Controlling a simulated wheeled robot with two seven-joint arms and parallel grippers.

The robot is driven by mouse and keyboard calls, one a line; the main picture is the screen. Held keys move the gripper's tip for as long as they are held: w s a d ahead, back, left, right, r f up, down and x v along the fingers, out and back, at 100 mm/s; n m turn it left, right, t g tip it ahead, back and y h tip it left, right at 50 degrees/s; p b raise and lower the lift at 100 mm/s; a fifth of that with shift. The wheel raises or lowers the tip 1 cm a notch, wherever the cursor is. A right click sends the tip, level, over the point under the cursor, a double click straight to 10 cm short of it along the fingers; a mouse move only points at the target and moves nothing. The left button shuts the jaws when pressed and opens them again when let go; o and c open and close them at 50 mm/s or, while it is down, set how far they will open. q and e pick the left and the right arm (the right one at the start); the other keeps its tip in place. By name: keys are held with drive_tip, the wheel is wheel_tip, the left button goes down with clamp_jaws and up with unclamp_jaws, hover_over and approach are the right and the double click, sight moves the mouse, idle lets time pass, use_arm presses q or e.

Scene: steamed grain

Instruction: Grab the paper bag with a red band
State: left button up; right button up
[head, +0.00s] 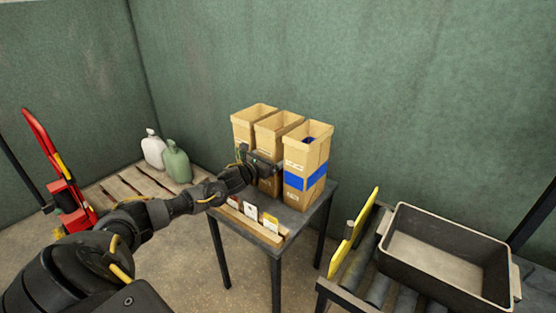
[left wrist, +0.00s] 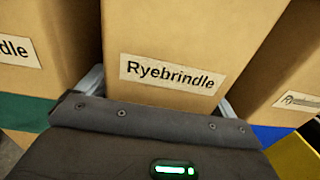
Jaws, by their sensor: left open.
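Three tan paper bags stand in a row on a small dark table. The middle bag (head: 277,126) is in front of my left gripper (head: 266,164); it also fills the centre of the left wrist view (left wrist: 165,35), labelled "Ryebrindle". My left gripper is open, with a fingertip at each side of this bag. Whether the fingers touch it I cannot tell. Its band is hidden behind the gripper. The right bag (head: 306,152) has a blue band. The left bag (head: 244,122) shows a green band (left wrist: 24,112) in the left wrist view. No red band is visible.
The table (head: 318,207) carries a wooden holder (head: 262,233) with several cards at its front. A grey bin (head: 447,254) sits on a roller stand at right, beside a yellow plate (head: 352,235).

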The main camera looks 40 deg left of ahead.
use_arm(q)
drive_tip(key=c, duration=1)
drive_tip(key=shift+c, duration=0.5)
drive_tip(key=shift+r, duration=0.1)
